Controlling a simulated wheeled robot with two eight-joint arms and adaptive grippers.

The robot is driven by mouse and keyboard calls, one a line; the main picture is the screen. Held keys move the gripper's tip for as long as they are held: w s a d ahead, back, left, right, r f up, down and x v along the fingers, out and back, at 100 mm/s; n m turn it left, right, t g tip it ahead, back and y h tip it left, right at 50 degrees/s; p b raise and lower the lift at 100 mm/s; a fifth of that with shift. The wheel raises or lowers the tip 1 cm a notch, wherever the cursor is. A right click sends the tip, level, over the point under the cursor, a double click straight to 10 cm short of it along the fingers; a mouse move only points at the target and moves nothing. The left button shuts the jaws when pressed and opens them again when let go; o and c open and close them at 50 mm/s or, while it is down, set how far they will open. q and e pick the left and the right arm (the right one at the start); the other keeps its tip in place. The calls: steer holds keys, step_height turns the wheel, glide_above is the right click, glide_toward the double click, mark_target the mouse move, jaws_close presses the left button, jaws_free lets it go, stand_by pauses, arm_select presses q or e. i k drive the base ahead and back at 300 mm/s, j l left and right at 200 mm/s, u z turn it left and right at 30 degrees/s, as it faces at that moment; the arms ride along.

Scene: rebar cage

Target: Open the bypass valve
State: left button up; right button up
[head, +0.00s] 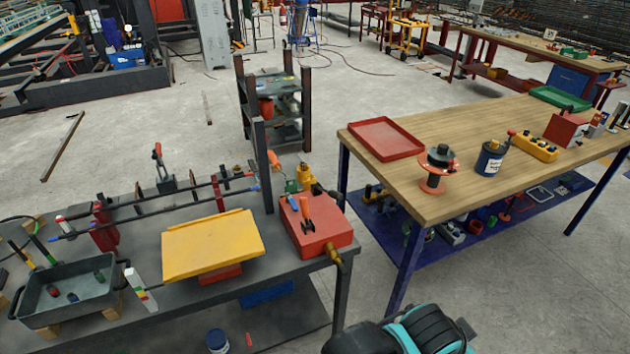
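A red box (317,226) sits at the right end of the dark grey bench. Two orange-handled pieces (306,209) are on top of it. A brass elbow fitting (337,256) sticks out at its front right corner. Behind the box are green and yellow fittings (300,180) and an orange lever-like handle (274,160). I cannot tell for sure which of these is the bypass valve. Neither of my grippers can be made out in the head view.
The dark grey bench (205,292) also holds a yellow plate (212,245), a grey tray (66,290) and horizontal bars. A wooden-topped table (455,135) stands to the right, with a red tray (386,139). A narrow floor gap separates bench and table.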

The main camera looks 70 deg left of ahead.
mark_target(293, 205)
steer(key=i+j+u, duration=0.2)
steer(key=u, duration=0.25)
steer(key=i+j+u, duration=0.1)
steer(key=i+u, duration=0.5)
steer(key=u, duration=1.95)
